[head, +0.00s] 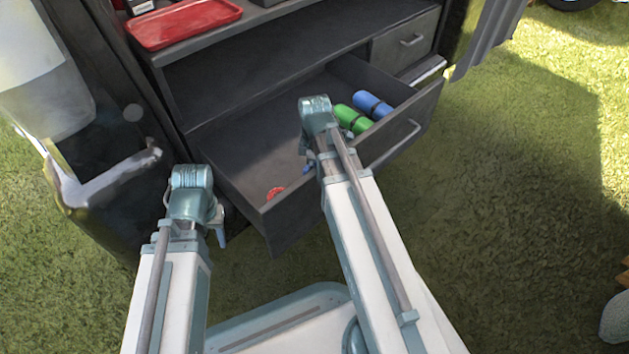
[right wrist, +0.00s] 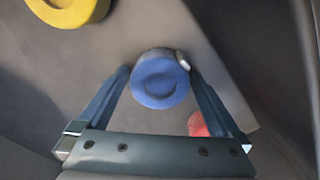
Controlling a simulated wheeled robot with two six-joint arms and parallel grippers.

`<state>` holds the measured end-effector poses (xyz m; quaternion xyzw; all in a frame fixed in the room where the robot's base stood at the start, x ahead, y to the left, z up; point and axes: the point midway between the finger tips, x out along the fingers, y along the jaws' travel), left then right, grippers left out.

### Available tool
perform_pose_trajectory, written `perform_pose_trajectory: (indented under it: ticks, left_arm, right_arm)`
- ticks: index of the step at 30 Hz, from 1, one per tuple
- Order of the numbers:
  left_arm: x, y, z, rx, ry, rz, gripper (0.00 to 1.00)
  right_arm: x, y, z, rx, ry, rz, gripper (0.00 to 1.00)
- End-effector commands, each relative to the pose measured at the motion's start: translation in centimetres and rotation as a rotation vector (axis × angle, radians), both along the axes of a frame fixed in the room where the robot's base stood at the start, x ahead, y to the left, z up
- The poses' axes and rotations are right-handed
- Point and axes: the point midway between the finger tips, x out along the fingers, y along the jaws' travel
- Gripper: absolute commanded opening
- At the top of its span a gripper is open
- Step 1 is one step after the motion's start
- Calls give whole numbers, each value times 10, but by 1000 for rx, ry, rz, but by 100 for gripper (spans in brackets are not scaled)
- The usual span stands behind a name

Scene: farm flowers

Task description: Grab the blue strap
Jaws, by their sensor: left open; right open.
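A round blue strap roll (right wrist: 160,78) lies in the open drawer, seen from above in the right wrist view. My right gripper (right wrist: 158,72) is open, with one finger on each side of the roll; whether they touch it is not clear. In the head view my right wrist mostly hides this spot, with only a small blue patch showing beside it. My left gripper (head: 220,236) is outside the drawer at its left, pointing down and empty.
The open drawer (head: 286,222) also holds a red roll (head: 275,193), a green cylinder (head: 350,119) and a blue cylinder (head: 373,105). A yellow roll (right wrist: 68,8) shows in the right wrist view. A red tray (head: 185,23) is on the shelf above.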

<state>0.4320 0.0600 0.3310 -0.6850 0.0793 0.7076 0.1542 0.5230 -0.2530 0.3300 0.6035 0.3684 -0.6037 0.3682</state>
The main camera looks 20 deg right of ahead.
Motion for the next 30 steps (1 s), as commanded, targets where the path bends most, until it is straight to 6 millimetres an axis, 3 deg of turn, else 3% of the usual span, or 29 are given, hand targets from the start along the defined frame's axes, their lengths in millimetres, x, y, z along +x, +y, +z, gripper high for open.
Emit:
perform_pose_trajectory:
  ticks: [6,18,21,30]
  left_arm:
    - [0,0,0,0,0,0,47]
    - [0,0,0,0,0,0,47]
    - [0,0,0,0,0,0,47]
    - [0,0,3,0,0,0,47]
  right_arm:
    - [0,0,0,0,0,0,100]
    - [0,0,0,0,0,0,28]
    - [0,0,0,0,0,0,14]
    - [0,0,3,0,0,0,14]
